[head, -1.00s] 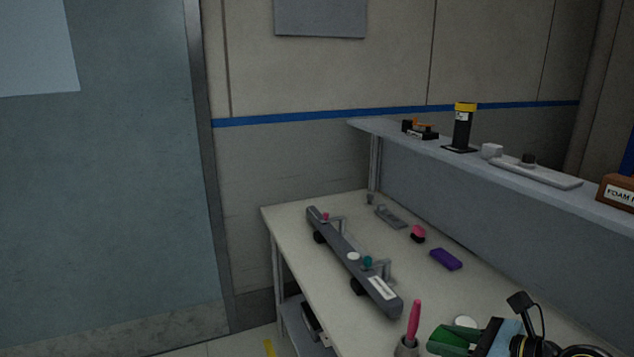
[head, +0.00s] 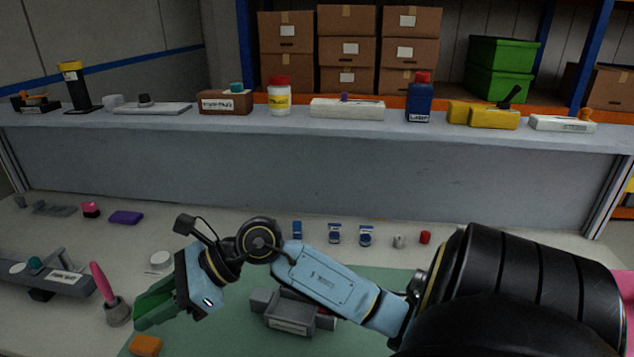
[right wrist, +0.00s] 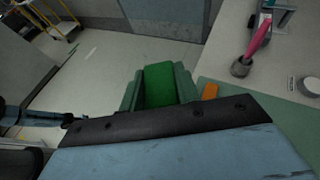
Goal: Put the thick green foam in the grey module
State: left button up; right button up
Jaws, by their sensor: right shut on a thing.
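My right gripper (head: 160,303) has green fingers and is shut on the thick green foam (right wrist: 160,85). In the right wrist view the foam is a bright green block between the darker fingers. The gripper is in front of the bench's left part, right of a pink-handled tool. A long dark grey bar-shaped unit (head: 62,279) lies at the left. My left gripper is not in view.
An orange block (head: 146,346) lies below the right gripper. The pink-handled tool (head: 103,285) stands in a grey holder. A purple block (head: 126,217), a white disc (head: 159,259) and small blue parts lie farther back. A raised shelf (head: 330,128) holds labelled items.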

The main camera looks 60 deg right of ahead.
aim_at(295, 314)
jog(key=k, duration=0.15)
jog(key=u, duration=1.1)
jog(key=i, duration=0.55)
jog(key=z, duration=2.8)
